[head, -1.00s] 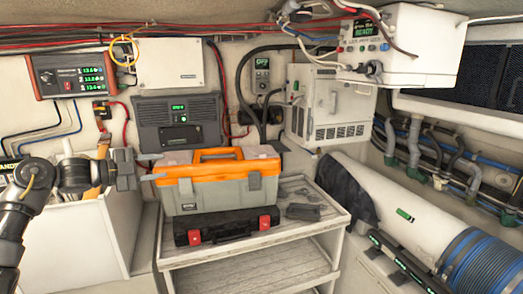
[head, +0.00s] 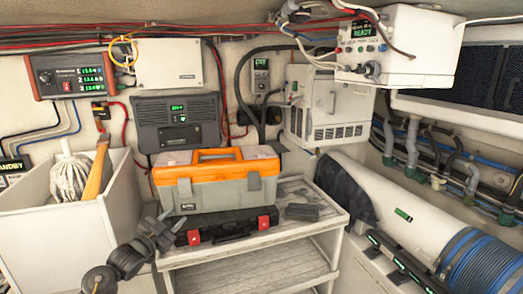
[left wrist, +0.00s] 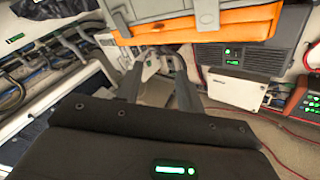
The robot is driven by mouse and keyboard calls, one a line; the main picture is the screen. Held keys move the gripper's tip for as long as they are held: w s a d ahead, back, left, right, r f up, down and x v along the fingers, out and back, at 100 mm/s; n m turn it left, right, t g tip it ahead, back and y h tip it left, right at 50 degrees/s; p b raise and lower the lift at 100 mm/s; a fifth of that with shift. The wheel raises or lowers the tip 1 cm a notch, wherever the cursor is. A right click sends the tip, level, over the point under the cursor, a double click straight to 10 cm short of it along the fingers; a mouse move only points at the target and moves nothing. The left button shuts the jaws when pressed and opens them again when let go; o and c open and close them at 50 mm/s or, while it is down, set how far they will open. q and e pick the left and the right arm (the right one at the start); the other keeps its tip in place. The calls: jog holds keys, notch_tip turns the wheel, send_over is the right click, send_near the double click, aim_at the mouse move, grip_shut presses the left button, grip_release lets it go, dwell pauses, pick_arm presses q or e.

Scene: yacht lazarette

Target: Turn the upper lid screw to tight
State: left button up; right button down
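I cannot make out the upper lid screw for certain in any view. A white cabinet (head: 328,105) with vents and a handle stands at the back, and a white unit (head: 400,45) with a READY display hangs at the upper right; any screws on them are too small to tell. My left gripper (head: 172,224) is low, in front of the toolbox's lower left corner, apart from the cabinet and the unit. In the left wrist view its two fingers (left wrist: 158,78) are spread with nothing visible between them. My right gripper is in no view.
An orange and grey toolbox (head: 218,188) and a black case (head: 227,228) sit on a white shelf unit (head: 318,228). A white bin (head: 60,232) holding a mop stands at the left. A large white cylinder (head: 385,195) lies at the right. Cables hang around the upper unit.

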pick_arm(q)
jog(key=w+a+r+n+t+y, duration=0.1)
jog(key=w+a+n+t+y, duration=0.1)
jog(key=a+n+y, duration=0.8)
jog(key=s+d+f+m+g+h+b, duration=0.1)
jog(key=s+f+g+b, duration=0.15)
jog(key=s+f, duration=0.9)
jog(key=s+d+f+g+b, duration=0.1)
jog(key=s+f+g, duration=0.15)
jog(key=f, duration=1.75)
jog(key=s+d+f+m+g+h+b, duration=0.1)
jog(key=s+f+g, duration=0.4)
jog(key=f, duration=1)
jog(key=s+d+f+g+b, duration=0.1)
jog(key=s+d+f+g, duration=0.1)
jog(key=s+f, duration=0.95)
jog(key=s+d+f+g+b, duration=0.25)
jog(key=s+f, duration=0.55)
jog(key=s, duration=0.6)
jog(key=s+d+f+g, duration=0.1)
jog(key=s+f, duration=0.1)
jog(key=s, duration=0.6)
jog(key=s+d+f+g+b, duration=0.1)
jog(key=s+f, duration=0.2)
jog(key=s, duration=0.6)
jog(key=s+d+f+g+h, duration=0.1)
jog(key=s+d+f+g, duration=0.1)
jog(key=s, duration=0.7)
jog(key=shift+s+f, duration=0.25)
jog(key=shift+f, duration=0.5)
